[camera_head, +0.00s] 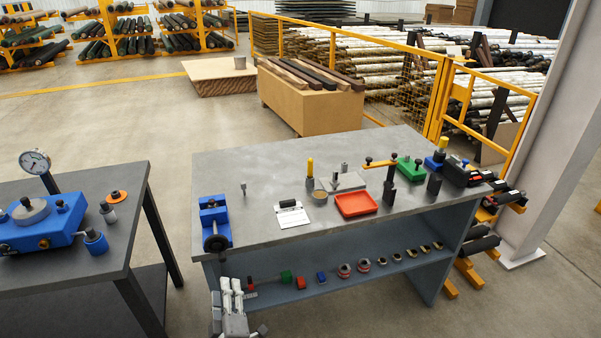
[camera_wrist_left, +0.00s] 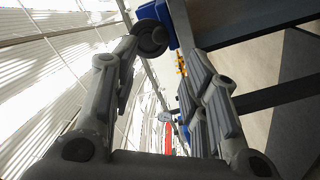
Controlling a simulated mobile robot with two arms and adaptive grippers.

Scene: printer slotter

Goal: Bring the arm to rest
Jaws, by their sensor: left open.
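My left gripper (camera_head: 236,290) is at the bottom of the head view, in front of the grey workbench (camera_head: 250,165) and below its top. In the left wrist view its two fingers (camera_wrist_left: 165,62) stand apart, with nothing held between them. A blue vise (camera_head: 214,220) sits on the bench's front left corner, just above and behind the gripper in the picture. My right gripper is not in view.
A red tray (camera_head: 356,203), a white card (camera_head: 291,214) and a green block (camera_head: 409,169) are on the bench. Several small parts line its lower shelf (camera_head: 320,285). A second table (camera_head: 130,205) with a blue gauge device (camera_head: 45,222) stands left. Floor shows between the tables.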

